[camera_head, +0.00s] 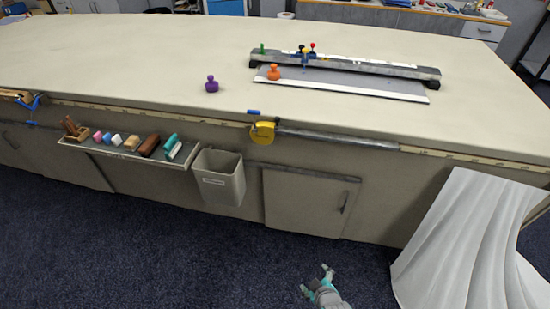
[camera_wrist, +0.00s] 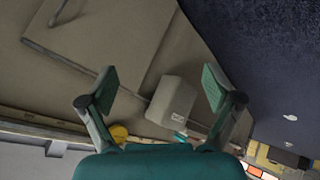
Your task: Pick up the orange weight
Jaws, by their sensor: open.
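The orange weight (camera_head: 273,73) stands upright on the long cloth table (camera_head: 130,60), at the left end of a flat grey board in the head view. It has a round knob on a wider base. My gripper (camera_head: 316,279) is low over the floor in front of the table, well apart from the weight. In the wrist view my gripper (camera_wrist: 158,87) has its two green-padded fingers spread wide with nothing between them. The wrist view shows the table's front side, and the orange weight does not show there.
A purple weight (camera_head: 212,85) stands left of the orange one. A long metal bar (camera_head: 345,66) lies behind it. Along the table front are a shelf (camera_head: 130,151) of small blocks, a grey bin (camera_head: 219,178) and a yellow tape (camera_head: 262,132). White cloth (camera_head: 465,240) hangs at right.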

